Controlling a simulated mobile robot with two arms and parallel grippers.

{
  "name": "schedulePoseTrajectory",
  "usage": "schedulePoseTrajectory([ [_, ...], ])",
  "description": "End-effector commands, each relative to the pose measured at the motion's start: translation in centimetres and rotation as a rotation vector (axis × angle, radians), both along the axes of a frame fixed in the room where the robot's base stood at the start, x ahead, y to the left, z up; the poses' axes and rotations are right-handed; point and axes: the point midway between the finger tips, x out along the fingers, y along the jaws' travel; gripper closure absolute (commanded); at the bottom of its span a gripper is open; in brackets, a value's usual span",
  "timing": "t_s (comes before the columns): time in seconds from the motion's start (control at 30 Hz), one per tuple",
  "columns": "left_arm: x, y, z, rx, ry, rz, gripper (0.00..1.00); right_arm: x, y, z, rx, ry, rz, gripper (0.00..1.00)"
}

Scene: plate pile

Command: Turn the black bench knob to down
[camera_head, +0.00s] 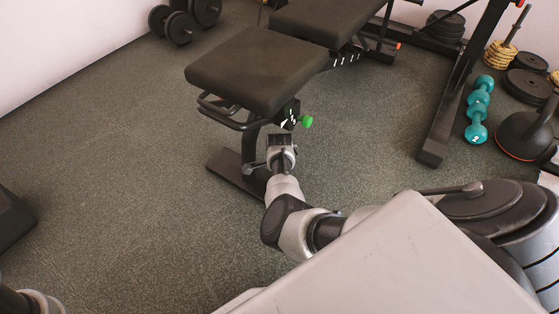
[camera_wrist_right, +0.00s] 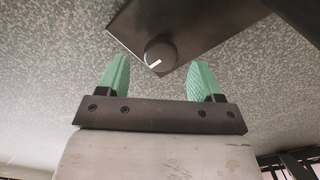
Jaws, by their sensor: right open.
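The black bench knob (camera_wrist_right: 160,53) is round with a short white line on its face, which lies toward the lower left in the wrist view. It sits on a dark plate (camera_wrist_right: 200,22). In the head view my right gripper (camera_head: 288,122) is at the bench's front post, below the seat pad (camera_head: 258,70). The black knob cannot be made out there. My left gripper is out of view.
A dark bench foot (camera_head: 228,170) lies on the floor below. Teal dumbbells (camera_head: 477,110), a kettlebell (camera_head: 527,132) and a rack upright (camera_head: 450,95) stand to the right.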

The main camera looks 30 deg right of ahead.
Motion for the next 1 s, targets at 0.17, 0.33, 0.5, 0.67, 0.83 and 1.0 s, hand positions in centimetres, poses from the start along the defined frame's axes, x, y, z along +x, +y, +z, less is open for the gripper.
schedulePoseTrajectory([
  [0.17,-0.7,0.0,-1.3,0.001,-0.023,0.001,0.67,0.0,0.0,-2.5,0.000,-0.001,0.000,0.34],
  [0.33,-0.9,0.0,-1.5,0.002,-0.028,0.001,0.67,0.0,0.0,-3.2,-0.001,-0.001,0.001,0.34],
  [0.5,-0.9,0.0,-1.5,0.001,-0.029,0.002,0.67,0.0,0.0,-3.2,-0.001,-0.001,0.001,0.34],
  [0.67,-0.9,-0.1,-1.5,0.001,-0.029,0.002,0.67,0.0,0.0,-3.2,-0.001,-0.001,0.001,0.39],
  [0.83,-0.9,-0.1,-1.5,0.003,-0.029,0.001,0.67,0.0,0.0,-3.2,-0.001,-0.001,0.001,0.65],
  [1.0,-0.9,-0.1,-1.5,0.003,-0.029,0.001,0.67,0.0,0.0,-3.2,-0.001,0.000,0.001,0.82],
])
